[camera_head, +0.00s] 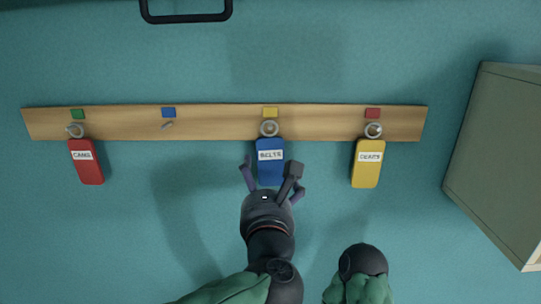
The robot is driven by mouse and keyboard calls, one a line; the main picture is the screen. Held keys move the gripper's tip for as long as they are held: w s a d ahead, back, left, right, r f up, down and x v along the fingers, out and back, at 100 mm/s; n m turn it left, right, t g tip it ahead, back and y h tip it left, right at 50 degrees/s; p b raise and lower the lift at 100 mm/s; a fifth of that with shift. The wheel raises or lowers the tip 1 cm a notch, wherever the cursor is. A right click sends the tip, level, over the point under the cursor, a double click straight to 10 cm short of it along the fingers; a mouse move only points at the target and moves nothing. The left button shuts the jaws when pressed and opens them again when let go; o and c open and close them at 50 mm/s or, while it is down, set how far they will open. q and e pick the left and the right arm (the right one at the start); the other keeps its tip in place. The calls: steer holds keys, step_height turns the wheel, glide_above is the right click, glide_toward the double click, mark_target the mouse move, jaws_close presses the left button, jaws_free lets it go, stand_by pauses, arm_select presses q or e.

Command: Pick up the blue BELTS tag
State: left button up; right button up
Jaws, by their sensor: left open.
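The blue BELTS tag (269,152) hangs by its ring from a peg on the wooden rail (220,122), under a yellow square. My left gripper (272,178) is open, with its fingers around the lower part of the tag, one to each side in the picture. Whether the fingers touch the tag I cannot tell. The tag's lower end is partly hidden by the gripper. My right arm shows in part at the bottom right, but its fingers cannot be made out.
A red CAMS tag (87,165) hangs at the left under a green square. A yellow GEARS tag (367,165) hangs at the right under a red square. The peg (167,125) under the blue square is empty. A pale cabinet (500,160) stands at the right edge.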

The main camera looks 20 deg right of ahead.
mark_target(265, 164)
arm_select(q)
steer(key=shift+x, duration=0.75)
steer(key=p+x, duration=0.2)
steer(key=x, duration=0.2)
steer(key=shift+w+d+r+p, duration=0.2)
steer(key=shift+w+r+p, duration=0.1)
steer(key=shift+p, duration=0.1)
steer(key=shift+w+f, duration=0.1)
steer(key=shift+w, duration=0.15)
steer(key=shift+s, duration=0.1)
steer(key=c, duration=1.1)
steer(key=shift+c, duration=0.2)
